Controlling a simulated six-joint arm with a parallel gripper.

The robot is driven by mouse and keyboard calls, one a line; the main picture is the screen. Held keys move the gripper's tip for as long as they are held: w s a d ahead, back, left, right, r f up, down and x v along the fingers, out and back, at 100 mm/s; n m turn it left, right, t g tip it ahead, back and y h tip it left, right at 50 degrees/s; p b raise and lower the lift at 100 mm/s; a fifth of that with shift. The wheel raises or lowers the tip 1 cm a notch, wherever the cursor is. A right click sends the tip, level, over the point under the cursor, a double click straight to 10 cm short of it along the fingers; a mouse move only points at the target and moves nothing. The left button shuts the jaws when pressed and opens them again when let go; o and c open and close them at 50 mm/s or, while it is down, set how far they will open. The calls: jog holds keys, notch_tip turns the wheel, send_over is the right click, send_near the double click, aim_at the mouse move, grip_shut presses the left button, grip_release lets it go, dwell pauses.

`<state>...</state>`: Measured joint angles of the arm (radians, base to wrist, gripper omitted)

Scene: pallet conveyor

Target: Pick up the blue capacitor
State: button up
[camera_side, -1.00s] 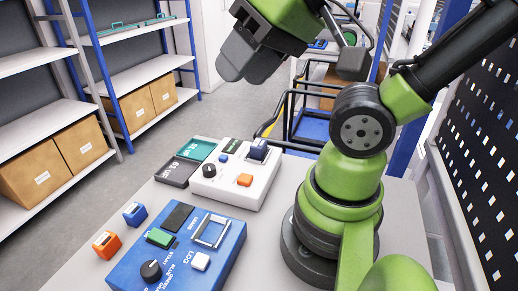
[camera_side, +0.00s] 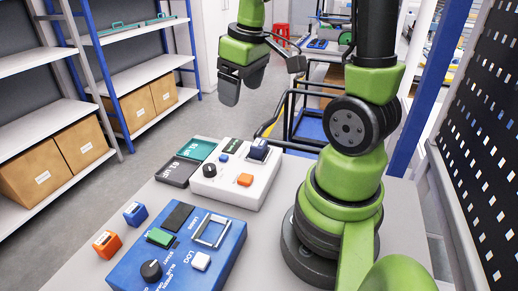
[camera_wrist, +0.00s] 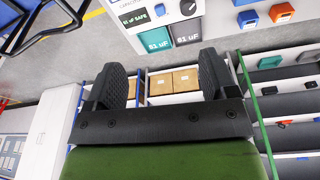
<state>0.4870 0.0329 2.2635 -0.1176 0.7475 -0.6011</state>
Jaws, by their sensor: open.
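The blue capacitor (camera_side: 135,213) stands on the grey table at its left edge, left of the blue panel. In the wrist view it shows near the top right (camera_wrist: 248,18). The orange capacitor (camera_side: 106,243) stands apart just in front of it and also shows in the wrist view (camera_wrist: 282,12). My gripper (camera_side: 242,84) hangs high behind the white test box, well away from both capacitors. In the wrist view its two black fingers are spread with nothing between them (camera_wrist: 163,78).
The white test box (camera_side: 228,193) has a knob, an orange button and a blue part at its back. Green (camera_side: 198,148) and dark grey (camera_side: 176,172) trays lie beside it. The blue panel (camera_side: 210,262) fills the table front. Shelves with cardboard boxes (camera_side: 83,139) stand left.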

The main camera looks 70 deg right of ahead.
jog(key=d+f, duration=0.2)
jog(key=s+d+f+n+g, duration=0.1)
jog(key=d+f, duration=0.1)
jog(key=d+f+g, duration=0.1)
jog(key=d+f, duration=0.1)
jog(key=f, duration=0.1)
jog(key=shift+s+d+y, duration=0.15)
jog(key=shift+s+y, duration=0.15)
send_over(264, 144)
jog(key=shift+n, duration=0.3)
jog(key=f, duration=0.4)
jog(key=shift+w+f, duration=0.2)
jog(key=shift+w, duration=0.05)
jog(key=shift+s+f, duration=0.2)
jog(key=shift+f, duration=2.7)
jog(key=shift+c, duration=0.4)
jog(key=c, duration=0.9)
